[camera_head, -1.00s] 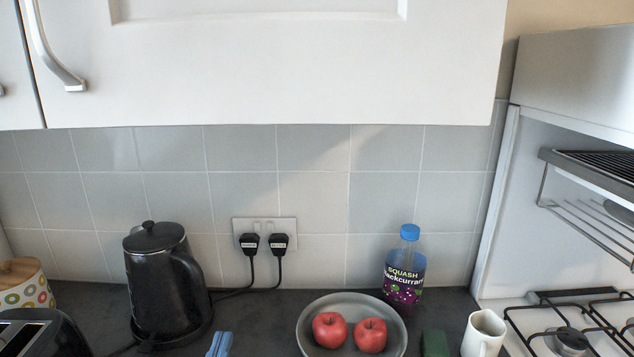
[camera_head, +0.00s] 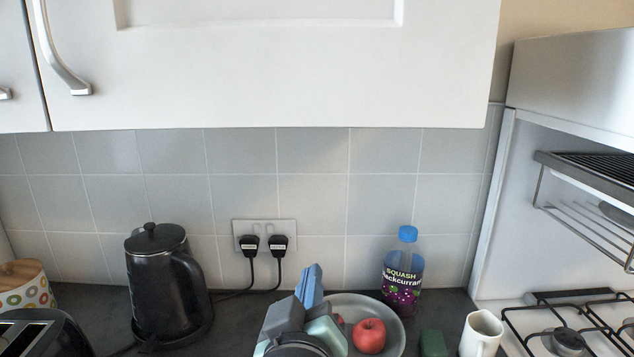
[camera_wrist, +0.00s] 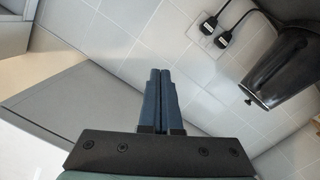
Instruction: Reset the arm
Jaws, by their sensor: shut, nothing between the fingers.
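My gripper (camera_head: 312,282) shows at the bottom centre of the head view, with blue fingers pointing up. Its fingers are shut together with nothing between them. The wrist view shows the same two blue fingers of my gripper (camera_wrist: 161,78) side by side and touching. In the head view the gripper and my wrist stand in front of the left part of a grey bowl (camera_head: 396,338), hiding much of it and most of one red apple. The other red apple (camera_head: 369,336) is in clear view in the bowl.
A black kettle (camera_head: 160,280) stands left, with a toaster (camera_head: 40,335) and a patterned jar (camera_head: 25,285). A squash bottle (camera_head: 402,272), a white jug (camera_head: 480,333) and a gas hob (camera_head: 570,325) are right. A white cupboard (camera_head: 270,75) hangs above.

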